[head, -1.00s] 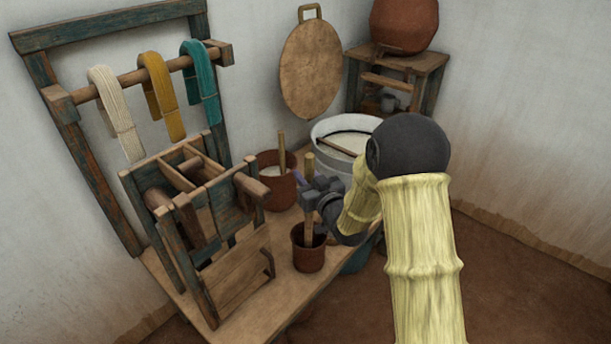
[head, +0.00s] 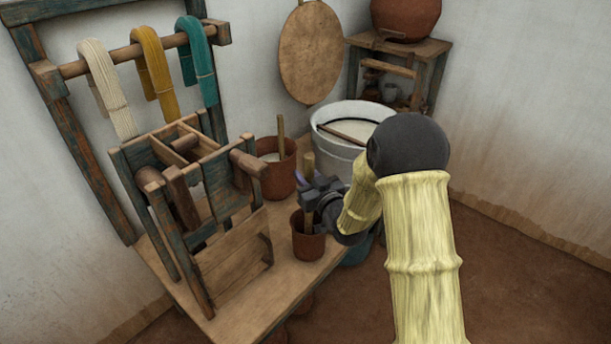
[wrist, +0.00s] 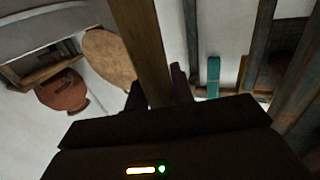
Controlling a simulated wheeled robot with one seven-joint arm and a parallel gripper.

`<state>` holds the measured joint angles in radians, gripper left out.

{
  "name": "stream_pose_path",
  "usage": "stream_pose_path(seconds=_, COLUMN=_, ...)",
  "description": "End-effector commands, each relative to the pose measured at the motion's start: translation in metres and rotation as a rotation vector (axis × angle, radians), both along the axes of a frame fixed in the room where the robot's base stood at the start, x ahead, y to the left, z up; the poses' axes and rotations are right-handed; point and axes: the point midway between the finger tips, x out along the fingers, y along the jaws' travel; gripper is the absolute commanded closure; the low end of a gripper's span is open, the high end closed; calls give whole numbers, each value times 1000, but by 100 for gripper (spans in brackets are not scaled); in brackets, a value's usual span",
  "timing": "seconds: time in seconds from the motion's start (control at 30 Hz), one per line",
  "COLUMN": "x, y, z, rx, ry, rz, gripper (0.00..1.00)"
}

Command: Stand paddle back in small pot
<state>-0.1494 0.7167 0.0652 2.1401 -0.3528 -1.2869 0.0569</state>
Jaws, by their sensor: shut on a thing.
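The paddle (head: 309,163) is a pale wooden stick held upright by my gripper (head: 316,190), which is shut on it. Its lower end passes down into the mouth of the small pot (head: 308,246), a reddish-brown pot near the right edge of the wooden table. The pot's floor is hidden, so I cannot tell whether the paddle touches it. In the wrist view, the paddle (wrist: 143,45) runs between the dark fingers of my gripper (wrist: 158,92). The small pot does not show in the wrist view.
A larger brown pot (head: 280,180) with a stick stands behind. A white tub (head: 340,150) is behind my gripper. A wooden loom frame (head: 190,215) fills the table's left. Coloured hanks (head: 152,60) hang beyond it. The table (head: 262,305) is bare in front.

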Motion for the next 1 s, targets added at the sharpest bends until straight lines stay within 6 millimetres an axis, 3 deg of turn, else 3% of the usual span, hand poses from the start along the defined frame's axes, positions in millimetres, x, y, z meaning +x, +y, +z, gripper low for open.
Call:
stream_pose_path(seconds=0.3, x=0, y=0, z=-1, rx=1, ry=-1, rz=0, gripper=99)
stream_pose_path(seconds=0.33, x=0, y=0, z=-1, rx=1, ry=-1, rz=0, gripper=74)
stream_pose_path(seconds=0.47, x=0, y=0, z=-1, rx=1, ry=-1, rz=0, gripper=51)
stream_pose_path(seconds=0.8, x=-2, y=-1, z=-1, rx=-1, ry=1, rz=0, gripper=51)
stream_pose_path(seconds=1.0, x=-18, y=-11, z=-1, rx=0, ry=2, rz=-1, gripper=51)
